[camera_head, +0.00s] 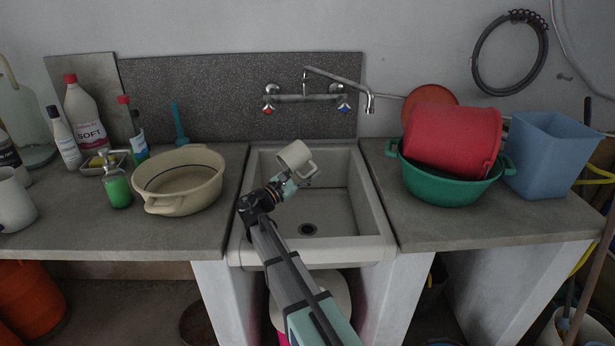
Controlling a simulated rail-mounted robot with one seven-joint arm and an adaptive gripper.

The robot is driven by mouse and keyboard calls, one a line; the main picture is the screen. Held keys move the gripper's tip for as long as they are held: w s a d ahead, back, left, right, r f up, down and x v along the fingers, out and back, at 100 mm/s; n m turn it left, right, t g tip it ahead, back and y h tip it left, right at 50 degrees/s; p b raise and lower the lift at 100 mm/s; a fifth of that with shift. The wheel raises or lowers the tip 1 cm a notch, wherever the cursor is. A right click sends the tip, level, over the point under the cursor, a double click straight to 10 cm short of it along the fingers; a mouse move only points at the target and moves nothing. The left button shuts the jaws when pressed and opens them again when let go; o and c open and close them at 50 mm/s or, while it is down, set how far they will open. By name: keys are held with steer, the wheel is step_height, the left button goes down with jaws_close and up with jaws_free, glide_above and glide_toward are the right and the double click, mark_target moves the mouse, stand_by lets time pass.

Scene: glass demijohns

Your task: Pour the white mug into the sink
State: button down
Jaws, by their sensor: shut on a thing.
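The white mug (295,157) is in the air over the sink, tilted, with its handle toward the lower right. My gripper (288,181) is shut on the mug from the near side; its fingertips are small and partly hidden. The sink (328,223) is a pale square basin set between two counters, with a dark drain (308,229) in its floor. I cannot see inside the mug, and no stream of liquid shows.
A wall tap (340,98) reaches over the sink's back right. On the left counter are a beige basin (180,182), a green soap bottle (117,188) and several bottles. On the right, a green tub (450,187) holds a red bucket (452,138) beside a blue bin (548,155).

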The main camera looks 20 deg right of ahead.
steer(key=shift+s+a+r+t+h+b, duration=0.15)
steer(key=shift+r+t+h+b, duration=0.35)
steer(key=shift+r+h, duration=0.65)
steer(key=shift+r+y, duration=0.25)
steer(key=shift+f, duration=0.1)
stand_by(1.2)
